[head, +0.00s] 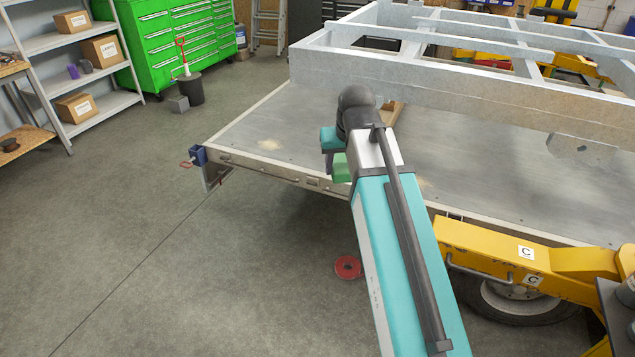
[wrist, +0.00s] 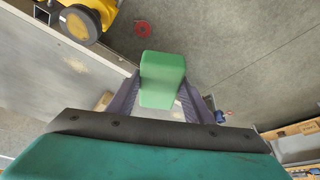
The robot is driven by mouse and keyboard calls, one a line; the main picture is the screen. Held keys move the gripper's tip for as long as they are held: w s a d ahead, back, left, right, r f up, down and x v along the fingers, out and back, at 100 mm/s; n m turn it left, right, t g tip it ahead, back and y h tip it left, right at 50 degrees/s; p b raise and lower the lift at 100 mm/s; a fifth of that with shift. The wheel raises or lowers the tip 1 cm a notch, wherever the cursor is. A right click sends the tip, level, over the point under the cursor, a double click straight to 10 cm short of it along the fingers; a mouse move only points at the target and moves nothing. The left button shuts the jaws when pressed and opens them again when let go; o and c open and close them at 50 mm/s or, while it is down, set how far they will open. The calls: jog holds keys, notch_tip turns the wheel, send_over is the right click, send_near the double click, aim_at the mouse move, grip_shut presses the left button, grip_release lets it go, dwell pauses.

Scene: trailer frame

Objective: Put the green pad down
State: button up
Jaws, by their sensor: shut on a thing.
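The green pad (wrist: 162,80) is a block with rounded corners. In the wrist view it sits between the two dark fingers of my gripper (wrist: 160,97), which is shut on it. In the head view the pad (head: 340,168) shows partly beside my arm, near the front edge of the grey trailer bed (head: 262,125). My gripper's fingers are hidden behind my arm there. I cannot tell whether the pad touches the bed.
A galvanised frame (head: 430,75) stands on the trailer bed. A blue clamp-like part (head: 198,155) is at the bed's left corner. A red disc (head: 347,268) lies on the floor. A yellow machine (head: 520,250) is at lower right. The floor at left is clear.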

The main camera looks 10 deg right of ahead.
aim_at(343, 173)
jog(key=shift+s+a, duration=0.2)
jog(key=shift+s, duration=1.6)
